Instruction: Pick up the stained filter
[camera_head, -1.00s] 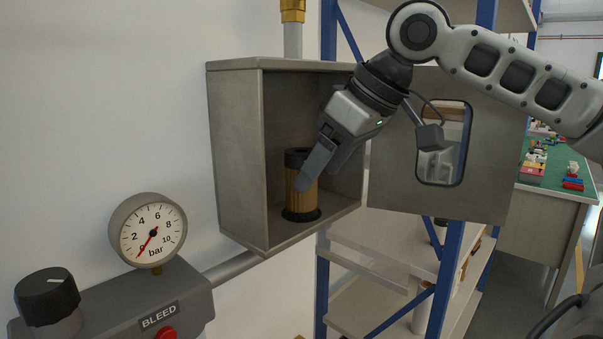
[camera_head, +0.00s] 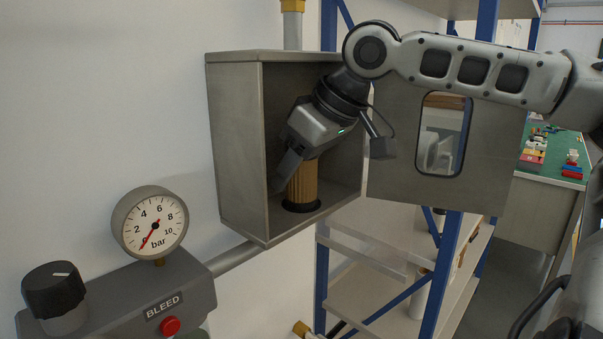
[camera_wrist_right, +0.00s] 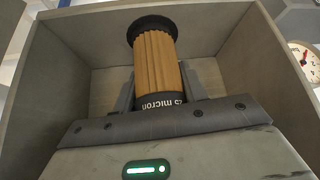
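The filter (camera_head: 303,183) is a tan, pleated cylinder with dark end caps, standing upright inside the open grey metal box. In the right wrist view, the filter (camera_wrist_right: 157,65) has "micron" lettering on its near cap. My right gripper (camera_head: 281,178) reaches down into the box at a slant and covers the filter's top in the head view. In the wrist view, its two fingers (camera_wrist_right: 157,88) lie on either side of the filter, close to it. Whether they press on it I cannot tell. My left gripper is out of view.
The box (camera_head: 236,150) is on the wall, its windowed door (camera_head: 390,165) swung open to the right. A pressure gauge (camera_head: 150,222), black knob (camera_head: 53,288) and red bleed button (camera_head: 170,326) are at lower left. Blue-framed shelves (camera_head: 440,270) stand behind.

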